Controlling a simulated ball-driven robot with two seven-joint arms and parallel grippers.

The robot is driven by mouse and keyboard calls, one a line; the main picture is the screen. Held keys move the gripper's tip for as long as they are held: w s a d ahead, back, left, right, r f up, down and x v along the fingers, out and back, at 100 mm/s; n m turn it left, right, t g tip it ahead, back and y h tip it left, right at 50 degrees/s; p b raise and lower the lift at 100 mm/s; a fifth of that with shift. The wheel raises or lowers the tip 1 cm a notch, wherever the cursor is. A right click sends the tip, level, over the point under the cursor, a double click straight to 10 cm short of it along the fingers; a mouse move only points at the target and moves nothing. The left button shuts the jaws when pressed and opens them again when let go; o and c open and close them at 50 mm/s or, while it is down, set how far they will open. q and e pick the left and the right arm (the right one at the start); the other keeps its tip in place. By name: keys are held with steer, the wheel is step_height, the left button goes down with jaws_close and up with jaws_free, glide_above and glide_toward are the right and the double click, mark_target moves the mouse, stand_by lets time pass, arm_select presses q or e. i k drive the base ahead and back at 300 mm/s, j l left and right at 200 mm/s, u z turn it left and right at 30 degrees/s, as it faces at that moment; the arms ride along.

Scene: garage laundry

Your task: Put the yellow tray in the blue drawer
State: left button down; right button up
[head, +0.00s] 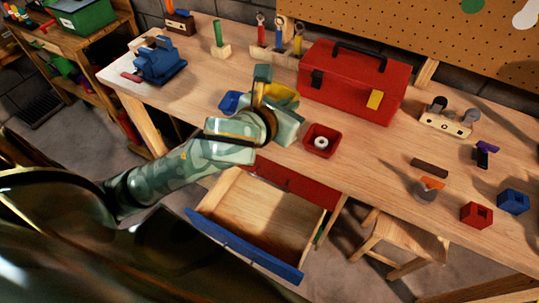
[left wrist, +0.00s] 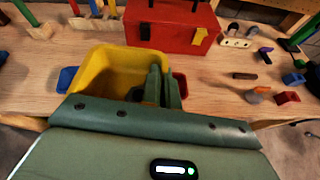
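The yellow tray (head: 284,96) is partly hidden behind my left gripper (head: 278,105) in the head view. In the left wrist view the tray (left wrist: 100,68) looks large and close, with its open top showing. My left gripper's fingers (left wrist: 162,88) are close together at the tray's right wall, one inside and one outside, and appear shut on it. The tray seems held over the bench; its exact height is hard to tell. The blue drawer (head: 243,247) under the bench is pulled out, and its visible wooden inside is empty. My right gripper is not in view.
A blue tray (head: 230,101) and a red tray (head: 321,141) holding a white ring stand on the bench (head: 372,150). A red toolbox (head: 350,85) stands behind. A stool (head: 398,243) stands right.

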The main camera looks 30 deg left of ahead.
mark_target(234, 207)
steer(key=k+l+z, duration=0.45)
steer(key=l, duration=0.2)
steer(key=k+l+z, duration=0.2)
steer(key=l+z, duration=0.15)
steer(key=z, duration=0.4)
